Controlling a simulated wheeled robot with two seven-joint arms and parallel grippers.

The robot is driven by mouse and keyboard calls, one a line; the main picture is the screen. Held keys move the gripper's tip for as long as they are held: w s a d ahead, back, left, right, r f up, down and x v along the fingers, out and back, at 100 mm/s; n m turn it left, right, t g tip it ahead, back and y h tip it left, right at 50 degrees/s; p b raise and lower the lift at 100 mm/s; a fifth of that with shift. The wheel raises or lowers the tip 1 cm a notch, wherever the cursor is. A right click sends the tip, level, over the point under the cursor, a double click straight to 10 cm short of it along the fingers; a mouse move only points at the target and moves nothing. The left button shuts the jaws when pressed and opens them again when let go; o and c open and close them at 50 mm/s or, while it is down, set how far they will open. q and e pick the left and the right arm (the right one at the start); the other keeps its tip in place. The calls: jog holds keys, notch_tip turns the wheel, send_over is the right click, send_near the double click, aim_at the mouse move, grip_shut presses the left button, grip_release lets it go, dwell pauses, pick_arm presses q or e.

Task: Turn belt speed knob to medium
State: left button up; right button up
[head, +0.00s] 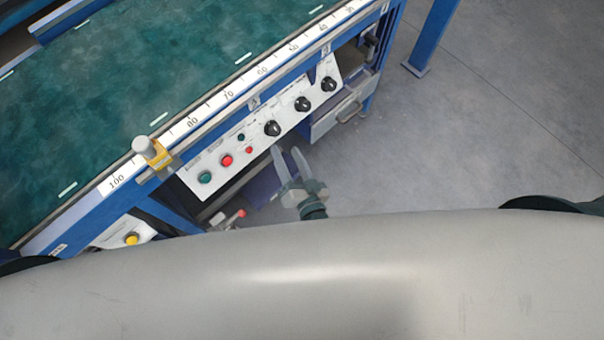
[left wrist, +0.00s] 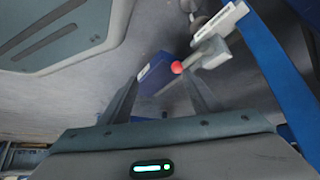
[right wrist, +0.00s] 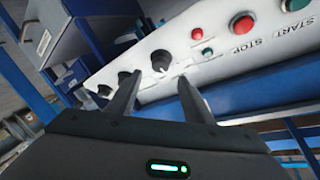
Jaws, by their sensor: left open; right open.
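A white control panel (head: 240,140) on the front of the blue machine carries three black knobs: a near one (head: 271,128), a middle one (head: 302,104) and a far one (head: 328,84). Their labels are too small to read, so I cannot tell which sets belt speed. My right gripper (head: 290,151) is open and empty, just below and in front of the near knob. In the right wrist view that knob (right wrist: 160,60) shows just beyond the gap between the open fingertips (right wrist: 159,79), apparently apart from them. My left gripper (left wrist: 160,84) is open and empty, away from the panel.
Green (head: 205,177) and red (head: 226,160) buttons sit left of the knobs. A ruler edge (head: 210,108) and yellow clamp (head: 155,155) lie above. A drawer (head: 335,118) is under the panel's right end. A red-tipped lever (left wrist: 177,67) is near my left gripper.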

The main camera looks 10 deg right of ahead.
jog(key=b+v, duration=0.1)
jog(key=v, duration=0.9)
jog(key=shift+s, duration=0.15)
jog(key=s+d+f+n+g+h, duration=0.1)
jog(key=d+f, duration=0.4)
jog(key=f, duration=0.5)
jog(key=s+d+f+n+g+h, duration=0.1)
jog(key=s+d+f+n+g, duration=0.2)
jog(key=f, duration=0.7)
jog(key=s+d+f+n+g, duration=0.2)
jog(key=d+f+g, duration=0.4)
jog(key=f, duration=0.4)
jog(key=shift+s+d+n+h, duration=0.2)
jog(key=shift+d+n+h, duration=0.2)
jog(key=shift+n, duration=0.1)
jog(key=shift+a+f, duration=0.1)
jog(key=shift+f, duration=0.05)
